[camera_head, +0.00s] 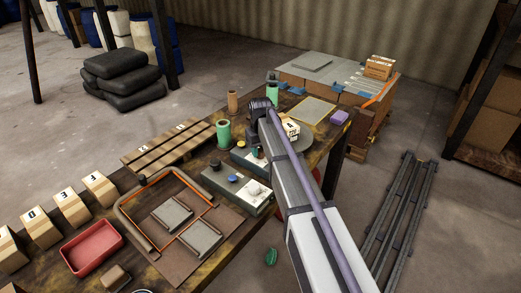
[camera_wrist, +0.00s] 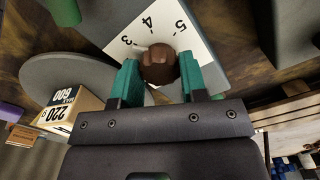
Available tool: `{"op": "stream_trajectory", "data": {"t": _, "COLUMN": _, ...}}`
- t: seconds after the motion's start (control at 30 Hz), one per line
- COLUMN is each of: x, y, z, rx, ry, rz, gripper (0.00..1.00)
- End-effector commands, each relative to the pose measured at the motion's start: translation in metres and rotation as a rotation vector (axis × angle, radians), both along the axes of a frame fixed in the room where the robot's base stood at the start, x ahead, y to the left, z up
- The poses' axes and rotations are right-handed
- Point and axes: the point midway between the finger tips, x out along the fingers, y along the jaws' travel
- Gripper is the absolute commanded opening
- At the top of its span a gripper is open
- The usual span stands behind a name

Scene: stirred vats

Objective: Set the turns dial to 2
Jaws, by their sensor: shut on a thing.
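The dial's brown round knob (camera_wrist: 158,64) sits on a white scale card (camera_wrist: 127,48) in the wrist view. The numbers 3, 4 and 5 show along the card; the rest of the scale is hidden. My gripper (camera_wrist: 158,70) has its two green fingers on either side of the knob and is shut on it. I cannot make out a pointer mark on the knob, so the set number is unclear. In the head view my arm covers most of the gripper, and the knob there is too small to tell.
A small carton marked 220 and 600 (camera_wrist: 72,106) stands on a grey round plate (camera_wrist: 40,75) beside the gripper. In the head view, a grey box with knobs (camera_head: 225,184) and a green cylinder (camera_head: 224,133) stand on the bench near my arm.

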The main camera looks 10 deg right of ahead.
Motion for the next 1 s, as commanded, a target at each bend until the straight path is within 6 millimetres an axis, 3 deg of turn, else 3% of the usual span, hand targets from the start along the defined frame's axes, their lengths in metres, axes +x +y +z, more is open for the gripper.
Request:
{"op": "stream_trajectory", "data": {"t": 0.6, "x": -0.0004, "y": -0.0003, "z": -0.0002, "rx": 0.0, "ry": 0.001, "rz": 0.534, "gripper": 0.16}}
{"op": "stream_trajectory", "data": {"t": 1.0, "x": -0.0004, "y": -0.0004, "z": -0.0002, "rx": 0.0, "ry": 0.001, "rz": 0.685, "gripper": 0.16}}
